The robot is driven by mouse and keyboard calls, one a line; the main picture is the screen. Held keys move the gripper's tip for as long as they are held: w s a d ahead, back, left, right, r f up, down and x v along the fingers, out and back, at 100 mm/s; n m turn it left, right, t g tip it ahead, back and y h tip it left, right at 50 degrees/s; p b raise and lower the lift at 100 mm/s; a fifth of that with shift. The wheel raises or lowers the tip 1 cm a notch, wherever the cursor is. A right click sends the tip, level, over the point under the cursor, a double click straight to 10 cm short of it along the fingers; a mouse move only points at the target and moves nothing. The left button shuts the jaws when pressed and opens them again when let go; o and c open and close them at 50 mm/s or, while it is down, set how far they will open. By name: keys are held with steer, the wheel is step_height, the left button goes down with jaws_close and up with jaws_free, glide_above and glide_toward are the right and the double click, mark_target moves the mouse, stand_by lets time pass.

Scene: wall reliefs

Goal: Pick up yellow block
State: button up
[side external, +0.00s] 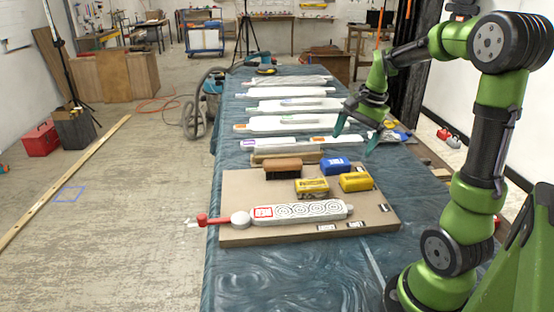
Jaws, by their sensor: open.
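Two yellow blocks lie on the tan board (240,190) on the table. The left yellow block (312,188) has dark markings on it. The right yellow block (356,182) lies close beside it, near the board's right edge. My gripper (355,142) is open and empty, with its green fingers pointing down. It hangs above and behind the yellow blocks in the side external view, apart from them. I cannot tell its exact height over the board.
A blue block (336,165) lies just behind the yellow blocks. A brown brush (283,168) is left of it. A patterned white relief (308,211) with a red-ended tool (215,220) lies in front. Several pale reliefs (291,106) fill the table behind.

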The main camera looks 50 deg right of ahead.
mark_target(357, 177)
steer(key=s+d+m+g+y, duration=0.1)
steer(key=s+d+m, duration=0.1)
steer(key=d+m, duration=0.75)
steer(key=shift+n, duration=0.35)
steer(key=f, duration=0.4)
steer(key=w+a+f, duration=0.1)
steer(key=f, duration=0.7)
steer(key=shift+w+a, duration=0.2)
steer(key=shift+w, duration=0.05)
steer(key=f, duration=0.2)
steer(key=w+f, duration=0.1)
steer(key=f, duration=0.2)
steer(key=shift+a, duration=0.1)
steer(key=c, duration=1.1)
steer(key=shift+r, duration=0.15)
